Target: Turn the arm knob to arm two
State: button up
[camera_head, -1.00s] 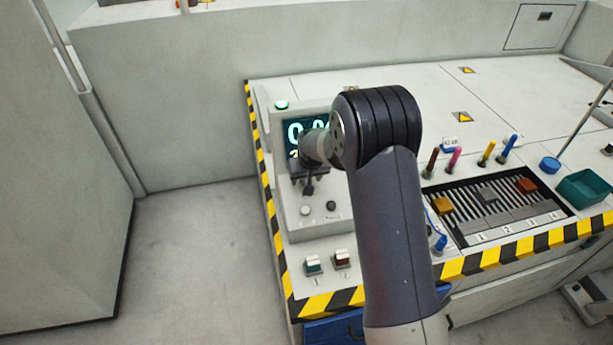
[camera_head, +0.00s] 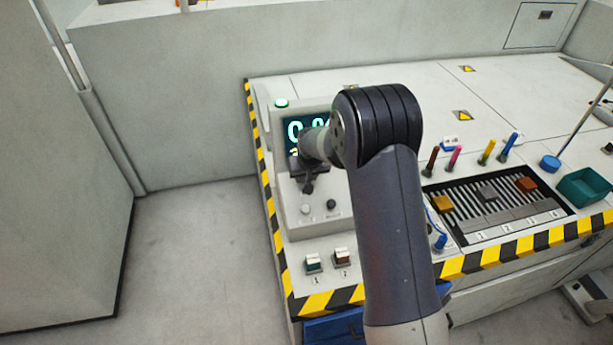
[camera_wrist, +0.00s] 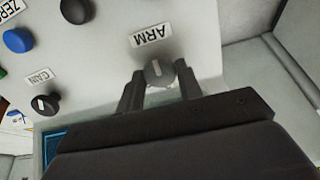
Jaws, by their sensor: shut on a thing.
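The arm knob (camera_wrist: 158,72) is a round grey knob with a pale pointer mark, just below the upside-down ARM label (camera_wrist: 151,36) in the wrist view. My gripper (camera_wrist: 159,84) has one finger on each side of the knob and is shut on it. In the head view my gripper (camera_head: 309,187) is at the front of the small display box (camera_head: 291,222) on the bench's left end. There my wrist and gripper hide the arm knob and part of the lit display (camera_head: 294,131).
A gain knob (camera_wrist: 45,103), a blue button (camera_wrist: 18,40) and a black knob (camera_wrist: 76,10) are on the same panel. Two switches (camera_head: 313,263) stand in front of the box. Coloured pens and a slotted tray (camera_head: 476,233) lie right of my arm.

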jog(key=shift+f, duration=0.1)
jog(key=m+b, duration=0.3)
jog(key=b, duration=0.1)
jog(key=shift+f+m, duration=0.1)
jog(key=shift+m, duration=0.3)
jog(key=shift+m+b, duration=1.15)
jog(key=shift+m, duration=1.05)
jog(key=shift+r, duration=0.2)
jog(key=o, duration=1)
